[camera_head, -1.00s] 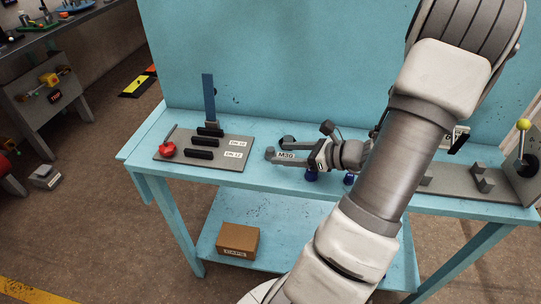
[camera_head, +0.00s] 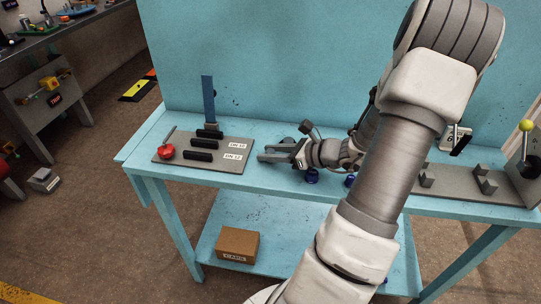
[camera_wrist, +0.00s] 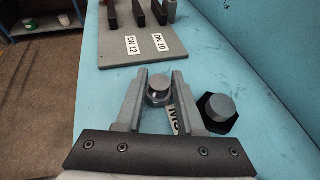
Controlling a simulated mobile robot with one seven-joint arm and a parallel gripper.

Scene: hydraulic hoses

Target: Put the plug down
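A grey round plug (camera_wrist: 158,87) sits between the fingertips of my gripper (camera_wrist: 160,90) in the wrist view, with a finger against each side. In the head view my gripper (camera_head: 268,154) is low over the table, and the fingers hide this plug. I cannot tell whether the plug rests on the table. A second grey cap on a black hexagonal base (camera_wrist: 219,110) stands to the right of the right finger, apart from it. It shows partly behind my gripper in the head view (camera_head: 288,140). A white M30 label (camera_wrist: 173,116) is mostly covered by the right finger.
A grey board (camera_head: 205,165) with black blocks, DN labels and a red knob (camera_head: 167,152) lies just left of my gripper. The blue back wall (camera_head: 270,60) stands behind.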

